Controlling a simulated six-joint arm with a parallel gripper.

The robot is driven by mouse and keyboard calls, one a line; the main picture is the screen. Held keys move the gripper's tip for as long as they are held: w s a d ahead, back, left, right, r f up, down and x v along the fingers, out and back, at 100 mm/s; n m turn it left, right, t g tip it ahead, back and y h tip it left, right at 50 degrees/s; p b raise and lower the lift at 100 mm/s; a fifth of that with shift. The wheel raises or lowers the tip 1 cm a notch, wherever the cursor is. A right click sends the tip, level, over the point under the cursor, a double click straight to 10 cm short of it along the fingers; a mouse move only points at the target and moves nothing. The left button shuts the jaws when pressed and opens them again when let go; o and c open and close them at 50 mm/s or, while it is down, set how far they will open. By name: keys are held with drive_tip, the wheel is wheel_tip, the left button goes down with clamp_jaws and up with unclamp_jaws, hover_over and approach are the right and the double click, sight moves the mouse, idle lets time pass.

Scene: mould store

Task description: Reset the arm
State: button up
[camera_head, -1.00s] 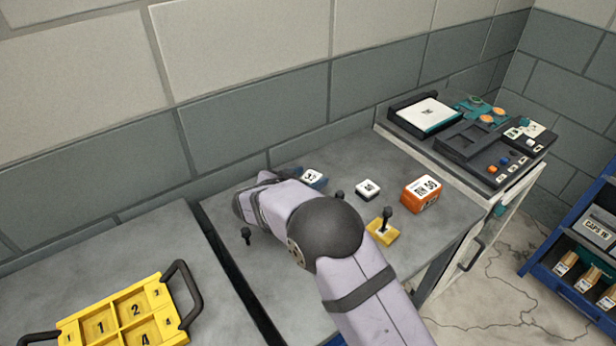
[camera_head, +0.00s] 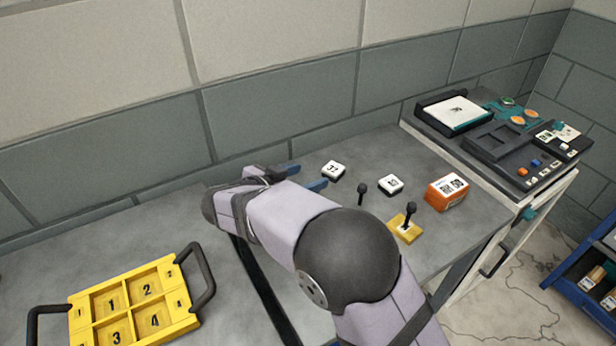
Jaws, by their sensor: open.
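My gripper (camera_head: 311,176) shows two blue fingers pointing right, spread apart with nothing between them. It is at the back of the grey bench, partly hidden behind my own forearm. A small white block marked with a number (camera_head: 333,169) lies just right of the fingertips, apart from them as it looks from here. My arm is bent across the middle of the view, its dark round joint nearest the camera.
A yellow tray (camera_head: 134,323) with numbered compartments and black handles stands at the left. A second white block (camera_head: 390,184), an orange box (camera_head: 447,191), a black-knobbed yellow piece (camera_head: 405,229) and another black knob (camera_head: 361,193) are on the right. A control panel (camera_head: 520,152) stands beyond.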

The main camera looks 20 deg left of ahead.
idle(0.3)
